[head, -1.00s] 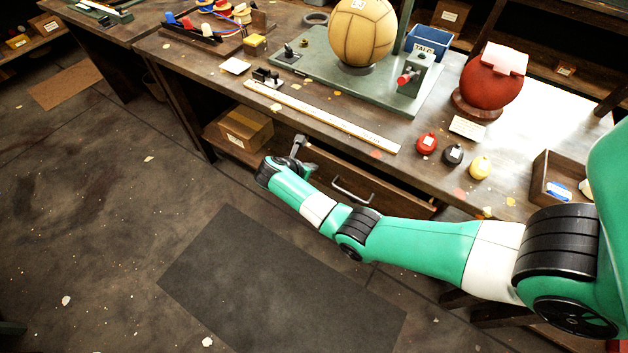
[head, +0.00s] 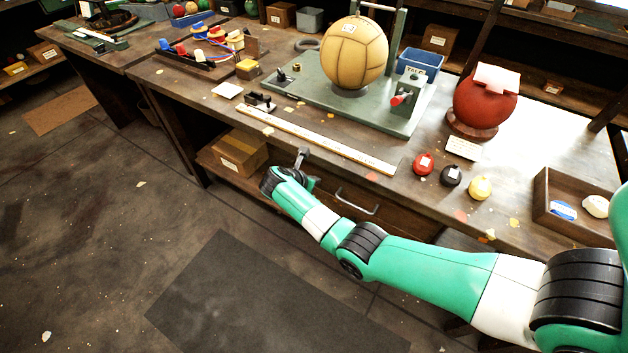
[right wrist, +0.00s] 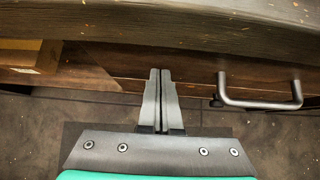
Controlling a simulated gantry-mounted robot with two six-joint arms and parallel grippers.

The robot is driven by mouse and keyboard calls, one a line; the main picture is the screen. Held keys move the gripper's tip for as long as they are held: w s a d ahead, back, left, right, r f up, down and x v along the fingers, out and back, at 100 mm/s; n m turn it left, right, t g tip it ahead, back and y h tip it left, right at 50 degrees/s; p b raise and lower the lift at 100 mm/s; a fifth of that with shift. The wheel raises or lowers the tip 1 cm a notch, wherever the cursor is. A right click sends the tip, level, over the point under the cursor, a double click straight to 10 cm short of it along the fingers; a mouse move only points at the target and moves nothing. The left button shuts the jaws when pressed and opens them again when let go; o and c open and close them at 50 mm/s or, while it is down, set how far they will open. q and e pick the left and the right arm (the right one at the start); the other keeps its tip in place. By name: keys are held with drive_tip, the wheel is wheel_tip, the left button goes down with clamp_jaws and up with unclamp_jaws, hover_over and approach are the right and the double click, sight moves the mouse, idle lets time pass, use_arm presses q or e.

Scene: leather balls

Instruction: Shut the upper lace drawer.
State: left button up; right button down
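The drawer front (head: 385,215) is dark wood, under the edge of the workbench, with a grey bar handle (head: 357,201). It sits close to the bench edge; I cannot tell whether it is fully flush. My right gripper (head: 302,157) is at the drawer front, left of the handle. In the right wrist view its fingers (right wrist: 161,72) are together with nothing between them, their tips at the drawer's wooden face, apart from the handle (right wrist: 260,103). Contact with the wood is not clear. A lower drawer is not distinguishable. My left gripper is out of view.
The workbench top (head: 305,120) overhangs the drawer. A cardboard box (head: 238,152) sits on a shelf left of my gripper. A long pale ruler (head: 320,139) and red, black and yellow small items lie near the bench edge. The floor in front is clear, with a dark mat (head: 260,305).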

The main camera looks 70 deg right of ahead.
drive_tip(key=a+f+p+v, duration=0.2)
drive_tip(key=p+v, duration=0.3)
drive_tip(key=v, duration=0.7)
drive_tip(key=shift+w+a+r, duration=0.2)
drive_tip(key=shift+a+r, duration=0.05)
drive_tip(key=shift+r, duration=0.05)
